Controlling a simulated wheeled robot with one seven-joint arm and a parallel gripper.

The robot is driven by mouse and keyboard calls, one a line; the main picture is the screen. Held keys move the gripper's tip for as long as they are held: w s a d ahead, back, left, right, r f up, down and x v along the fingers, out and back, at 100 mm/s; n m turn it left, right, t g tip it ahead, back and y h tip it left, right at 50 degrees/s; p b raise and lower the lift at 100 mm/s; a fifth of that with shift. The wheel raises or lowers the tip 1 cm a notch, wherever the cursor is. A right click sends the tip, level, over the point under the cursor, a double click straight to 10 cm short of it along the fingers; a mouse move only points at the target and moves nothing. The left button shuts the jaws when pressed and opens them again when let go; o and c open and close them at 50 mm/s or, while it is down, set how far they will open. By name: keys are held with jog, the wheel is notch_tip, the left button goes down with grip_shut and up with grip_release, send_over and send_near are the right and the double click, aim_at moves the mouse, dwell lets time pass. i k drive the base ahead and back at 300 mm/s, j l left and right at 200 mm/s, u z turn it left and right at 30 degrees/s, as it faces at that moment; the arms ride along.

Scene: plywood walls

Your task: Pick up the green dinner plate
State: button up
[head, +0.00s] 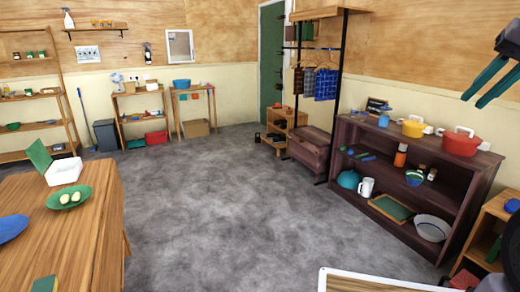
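The green plate (82,190) lies on the wooden table (104,236) at the left, with two pale, egg-like things (70,198) on it. It sits just in front of a white box with a raised green lid. My gripper (472,102) shows at the upper right edge, in the air, far from the plate. Its two dark green fingers stand apart with nothing between them. Its wrist is partly cut off by the frame.
A blue plate (10,228) and a green block (45,284) share the table. The white box (64,171) stands close behind the green plate. Open grey floor (230,200) lies between the table and the dark shelf (425,160) at the right. A white-edged board (370,283) shows at the bottom.

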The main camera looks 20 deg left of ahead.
aim_at(54, 203)
jog(key=i+j+u, duration=0.2)
jog(key=i+u, duration=0.25)
jog(key=i, duration=0.2)
jog(key=i+u, duration=0.4)
jog(key=i, duration=0.3)
jog(key=i+l+u, duration=0.25)
jog(key=i+u, duration=0.2)
jog(key=i, duration=0.2)
jog(key=i+u, duration=0.8)
jog(key=i+l+u, duration=0.1)
jog(key=u, duration=0.25)
jog(key=i+u, duration=0.25)
jog(key=u, duration=0.15)
jog(key=i+u, duration=0.25)
jog(key=u, duration=0.15)
jog(key=i+l+u, duration=0.1)
jog(key=i+u, duration=0.15)
jog(key=u, duration=0.15)
